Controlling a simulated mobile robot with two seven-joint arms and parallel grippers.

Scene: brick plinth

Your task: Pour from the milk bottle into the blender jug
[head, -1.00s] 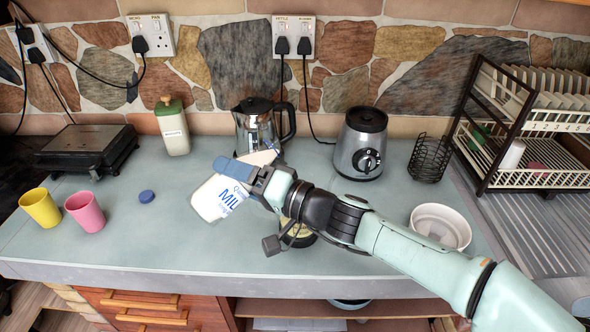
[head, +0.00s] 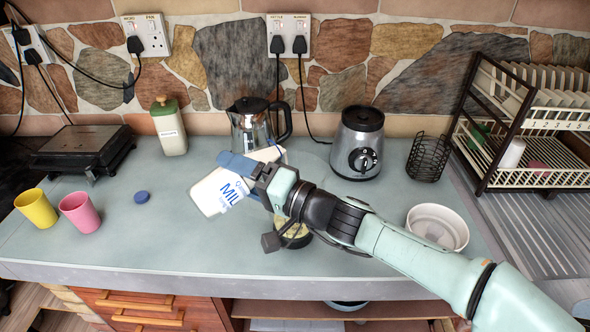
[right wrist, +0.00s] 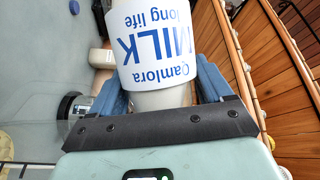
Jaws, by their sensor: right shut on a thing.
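The white milk bottle (head: 210,195) is tilted, held above the counter, with its lettered label facing the head camera. My right gripper (head: 247,167) is shut around it; in the right wrist view its blue fingers flank the milk bottle (right wrist: 155,45). The bottle's mouth is not clear in either view. What looks like the blender jug (head: 295,241), with a dark round base and something yellowish inside, stands below and behind my right wrist, largely hidden. A dark-ringed round part, perhaps of it, shows in the right wrist view. My left gripper is not in view.
The blender base (head: 358,145) stands at the back beside a wire basket (head: 428,158). A kettle (head: 255,127) is behind the bottle. A white bowl (head: 438,226), dish rack (head: 525,130), yellow cup (head: 36,208), pink cup (head: 79,212) and blue cap (head: 141,197) stand around.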

